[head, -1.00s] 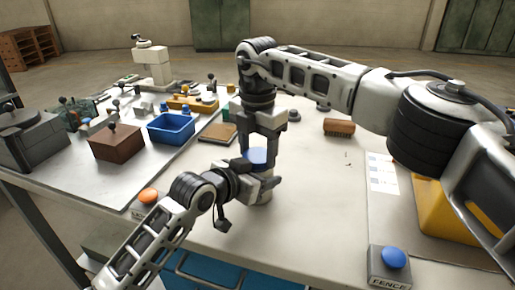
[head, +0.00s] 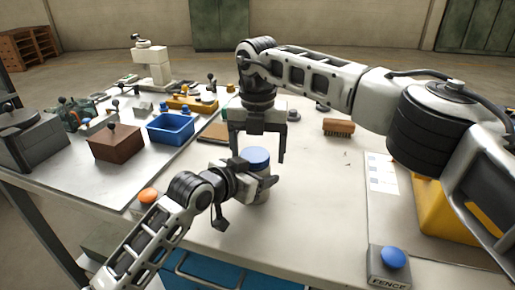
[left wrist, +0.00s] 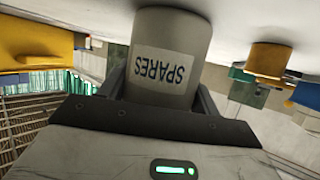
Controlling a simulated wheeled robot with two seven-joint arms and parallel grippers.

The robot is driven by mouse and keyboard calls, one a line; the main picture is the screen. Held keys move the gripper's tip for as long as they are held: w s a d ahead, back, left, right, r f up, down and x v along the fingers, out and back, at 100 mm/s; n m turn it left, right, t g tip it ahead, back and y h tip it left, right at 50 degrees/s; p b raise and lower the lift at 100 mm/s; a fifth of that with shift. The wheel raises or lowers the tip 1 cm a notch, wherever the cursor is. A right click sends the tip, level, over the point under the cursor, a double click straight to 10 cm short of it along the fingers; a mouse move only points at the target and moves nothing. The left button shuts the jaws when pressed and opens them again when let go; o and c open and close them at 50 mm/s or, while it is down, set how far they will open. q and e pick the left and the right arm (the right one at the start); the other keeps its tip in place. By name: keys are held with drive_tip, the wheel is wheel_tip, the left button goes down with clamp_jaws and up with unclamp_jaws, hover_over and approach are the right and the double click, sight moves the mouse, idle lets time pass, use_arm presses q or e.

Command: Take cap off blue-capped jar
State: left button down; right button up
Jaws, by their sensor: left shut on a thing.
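The grey jar (head: 262,192) stands near the middle of the table with its blue cap (head: 257,156) sitting on top. In the left wrist view the jar (left wrist: 165,75) shows a SPARES label, upside down in the picture, and it is between the fingers. My left gripper (head: 258,180) is shut on the jar's body from the left. My right gripper (head: 258,142) points down above and around the cap, fingers spread wide to either side, holding nothing. Whether the cap is loose on the jar cannot be told.
A blue bin (head: 171,128) and a brown box (head: 114,143) stand at left. An orange button (head: 148,196) and a blue FENCE button (head: 393,258) sit near the front edge.

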wheel_tip(320, 180, up, 4)
drive_tip(key=shift+r, duration=0.25)
drive_tip(key=shift+c, duration=0.4)
drive_tip(key=r+m, duration=0.1)
drive_tip(key=r, duration=0.2)
drive_tip(key=shift+a+r+m, duration=0.2)
drive_tip(key=shift+m, duration=0.2)
drive_tip(key=shift+f, duration=3.95)
drive_tip(key=c, duration=1)
drive_tip(key=n, duration=0.3)
